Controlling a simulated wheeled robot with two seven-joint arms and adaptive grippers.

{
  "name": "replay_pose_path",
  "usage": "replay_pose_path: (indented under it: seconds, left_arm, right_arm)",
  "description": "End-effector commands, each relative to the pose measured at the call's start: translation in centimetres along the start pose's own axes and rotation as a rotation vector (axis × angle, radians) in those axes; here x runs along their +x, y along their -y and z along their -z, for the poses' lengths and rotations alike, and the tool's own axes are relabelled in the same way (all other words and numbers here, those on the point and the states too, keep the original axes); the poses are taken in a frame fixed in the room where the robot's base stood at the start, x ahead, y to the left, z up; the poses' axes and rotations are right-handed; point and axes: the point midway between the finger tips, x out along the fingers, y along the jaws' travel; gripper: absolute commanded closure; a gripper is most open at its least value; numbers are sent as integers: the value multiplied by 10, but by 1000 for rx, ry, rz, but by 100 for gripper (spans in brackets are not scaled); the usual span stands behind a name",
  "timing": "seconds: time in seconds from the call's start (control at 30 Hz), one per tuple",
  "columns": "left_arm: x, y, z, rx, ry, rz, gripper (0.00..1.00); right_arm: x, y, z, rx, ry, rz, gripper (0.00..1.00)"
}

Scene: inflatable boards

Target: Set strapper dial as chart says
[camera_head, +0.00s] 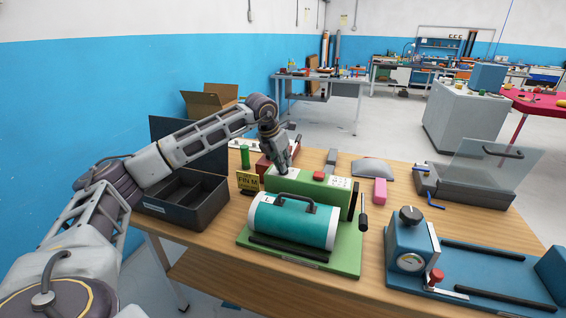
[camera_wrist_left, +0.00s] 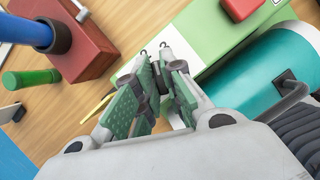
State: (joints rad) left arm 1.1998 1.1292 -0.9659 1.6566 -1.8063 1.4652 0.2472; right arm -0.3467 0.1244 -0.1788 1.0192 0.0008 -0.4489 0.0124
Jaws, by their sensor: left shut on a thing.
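A green machine (camera_head: 347,258) stands on the wooden table and bears a teal roll (camera_head: 292,222) with a black handle and a white tag marked L. Its top has a red button (camera_head: 319,176) and a small white printed chart (camera_head: 340,183), too small to read. My left gripper (camera_head: 283,168) points down at the left part of the machine's top. In the left wrist view its fingers (camera_wrist_left: 158,85) are closed over a white plate, around something small and dark that they mostly hide, apparently a dial knob. A yellow sign reading FIN M (camera_head: 247,182) stands at the machine's left. My right gripper is not in view.
A black divided box (camera_head: 185,205) stands at left. A blue machine (camera_head: 405,278) with gauge and black knob is at right. A pink block (camera_head: 380,190) and a clear-lidded unit (camera_head: 470,190) stand behind.

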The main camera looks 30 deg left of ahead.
Motion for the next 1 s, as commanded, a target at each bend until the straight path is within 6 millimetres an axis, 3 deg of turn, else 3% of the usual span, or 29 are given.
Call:
replay_pose_path:
  seconds: [0.5, 0.7, 1.0]
  left_arm:
    - [0, -2, 0, 263, -3, 110, 100]
    - [0, -2, 0, 314, -3, 131, 100]
    - [0, -3, 0, 334, -3, 137, 100]
  right_arm:
    - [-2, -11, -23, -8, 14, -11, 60]
    - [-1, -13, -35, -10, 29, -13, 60]
    - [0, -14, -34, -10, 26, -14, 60]
